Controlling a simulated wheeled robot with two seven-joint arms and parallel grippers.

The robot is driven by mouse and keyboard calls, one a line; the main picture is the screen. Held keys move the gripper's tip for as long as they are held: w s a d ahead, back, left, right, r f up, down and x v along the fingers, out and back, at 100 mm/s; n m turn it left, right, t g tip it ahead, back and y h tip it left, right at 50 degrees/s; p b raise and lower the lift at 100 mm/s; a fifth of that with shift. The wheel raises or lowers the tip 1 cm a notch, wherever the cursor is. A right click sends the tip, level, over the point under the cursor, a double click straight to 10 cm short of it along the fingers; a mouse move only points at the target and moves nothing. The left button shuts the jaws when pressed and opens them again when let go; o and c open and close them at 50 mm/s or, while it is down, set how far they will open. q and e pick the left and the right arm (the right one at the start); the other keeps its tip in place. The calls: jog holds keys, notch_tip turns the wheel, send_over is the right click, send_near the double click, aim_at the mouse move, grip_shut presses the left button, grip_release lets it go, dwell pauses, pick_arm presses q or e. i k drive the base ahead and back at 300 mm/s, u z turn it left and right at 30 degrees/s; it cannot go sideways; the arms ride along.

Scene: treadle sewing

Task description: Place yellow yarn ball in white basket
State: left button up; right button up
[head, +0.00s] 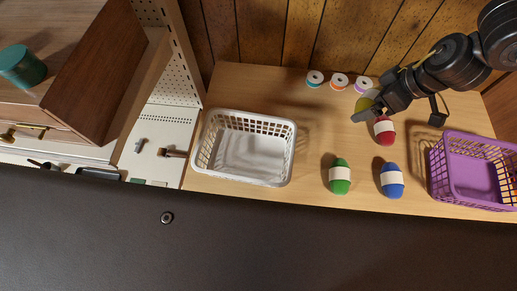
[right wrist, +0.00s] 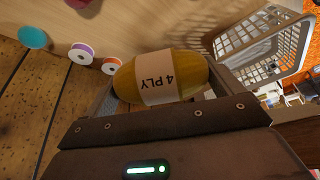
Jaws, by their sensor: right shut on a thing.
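The yellow yarn ball (head: 365,102) is in my right gripper (head: 368,110), partly hidden by it in the head view. In the right wrist view the ball (right wrist: 192,75) with its white "4 PLY" label lies between the two fingers, which are shut on it. The white basket (head: 243,178) stands empty on the wooden table, left of the gripper and apart from it. It also shows at the upper right of the right wrist view (right wrist: 267,42). My left gripper is not in view.
Red (head: 384,131), green (head: 340,174) and blue (head: 391,180) yarn balls lie on the table. A purple basket (head: 450,180) stands at the right. Thread spools (head: 339,82) stand along the back. The table between the white basket and the yarn balls is clear.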

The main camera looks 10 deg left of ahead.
aim_at(246, 157)
jog(key=z, duration=1)
jog(key=k, duration=1.6)
jog(key=u, duration=0.9)
jog(key=i, duration=1)
